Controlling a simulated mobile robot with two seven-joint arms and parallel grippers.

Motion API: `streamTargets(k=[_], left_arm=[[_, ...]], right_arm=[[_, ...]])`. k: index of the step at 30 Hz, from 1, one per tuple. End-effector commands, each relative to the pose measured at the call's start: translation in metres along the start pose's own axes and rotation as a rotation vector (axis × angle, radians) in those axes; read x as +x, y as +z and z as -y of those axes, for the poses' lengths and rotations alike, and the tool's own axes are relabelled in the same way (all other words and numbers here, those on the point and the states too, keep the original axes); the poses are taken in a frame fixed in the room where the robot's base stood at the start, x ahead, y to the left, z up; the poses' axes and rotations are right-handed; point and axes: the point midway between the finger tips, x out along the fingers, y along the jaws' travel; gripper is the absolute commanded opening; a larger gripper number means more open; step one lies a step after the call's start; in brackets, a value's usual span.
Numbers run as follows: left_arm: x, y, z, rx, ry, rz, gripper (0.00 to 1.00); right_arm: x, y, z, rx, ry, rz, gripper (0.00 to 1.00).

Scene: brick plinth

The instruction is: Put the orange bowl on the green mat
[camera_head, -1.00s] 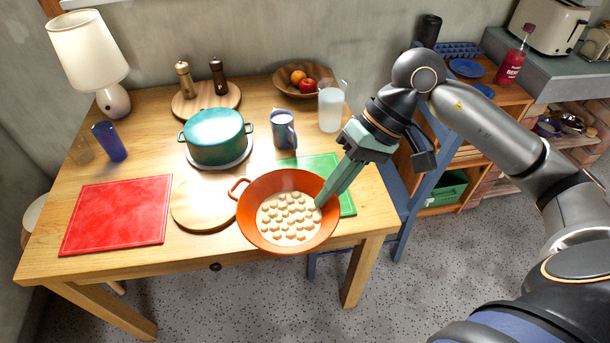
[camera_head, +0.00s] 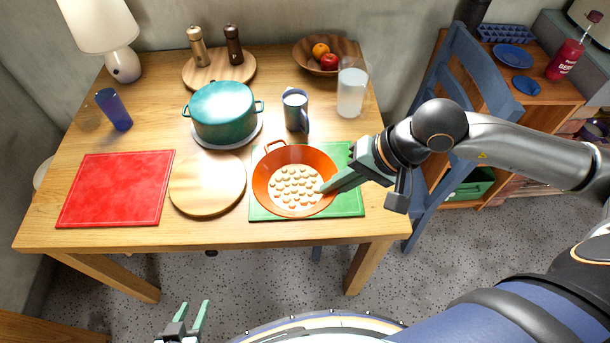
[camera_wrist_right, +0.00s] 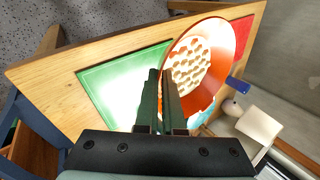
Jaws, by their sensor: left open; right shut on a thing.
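The orange bowl (camera_head: 262,181), with several small pale round pieces inside, is over the green mat (camera_head: 345,205) in the head view. My right gripper (camera_head: 326,187) is shut on the bowl's right rim. In the right wrist view, the bowl (camera_wrist_right: 212,88) stands in front of the right gripper (camera_wrist_right: 167,82) and beside the bare part of the green mat (camera_wrist_right: 112,86). I cannot tell whether the bowl's base touches the mat. My left gripper (camera_head: 192,318) is open and empty, low in front of the table.
A round wooden board (camera_head: 207,186) lies left of the mat, with a red mat (camera_head: 116,189) beyond it. A teal pot (camera_head: 222,114), a blue mug (camera_head: 296,112) and a frosted pitcher (camera_head: 351,92) stand behind. A blue chair (camera_head: 440,150) is at the right.

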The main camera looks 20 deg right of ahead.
Motion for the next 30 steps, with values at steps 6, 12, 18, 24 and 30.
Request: streamTargets(k=[6,12,18,24,30], left_arm=[[0.002,0.002,0.000,0.000,0.000,0.000,0.45],[0.003,0.004,0.001,0.000,-0.001,0.001,0.45],[0.004,0.004,0.001,0.000,-0.001,0.001,0.45],[0.015,0.016,0.002,0.000,-0.001,0.000,0.45],[0.037,0.042,0.004,0.000,-0.001,0.003,0.45]], right_arm=[[0.025,0.016,0.003,0.146,-0.008,-0.101,0.00],[0.039,0.034,0.007,0.254,-0.009,-0.174,0.00],[0.045,0.048,0.010,0.314,-0.007,-0.213,0.00],[0.053,0.043,0.005,0.332,-0.005,-0.229,0.00],[0.059,0.024,-0.004,0.332,-0.006,-0.230,0.00]])
